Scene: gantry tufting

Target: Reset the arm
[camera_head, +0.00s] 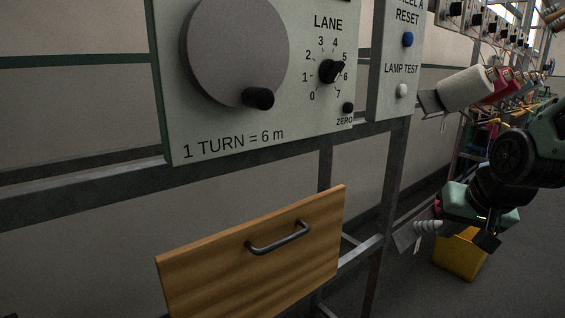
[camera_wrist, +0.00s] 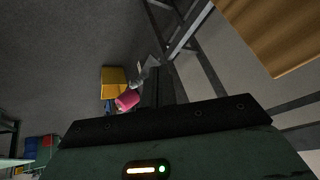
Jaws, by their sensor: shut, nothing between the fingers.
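My arm comes in from the right edge of the head view, its dark joint and green links bent downward. My gripper (camera_head: 487,241) hangs at the lower right, right of the wooden drawer front (camera_head: 255,258), with its fingers shut and empty. It is apart from the drawer and the panel. In the wrist view, the green gripper housing with a lit strip and a black bar fills the lower part; no object is held there.
A control panel (camera_head: 225,135) with a large crank dial (camera_head: 236,45) and a LANE knob (camera_head: 329,71) stands on a metal frame. A narrow panel holds blue (camera_head: 407,39) and white (camera_head: 402,90) buttons. Yarn cones (camera_head: 466,88) and a yellow bin (camera_head: 460,255) are near my arm.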

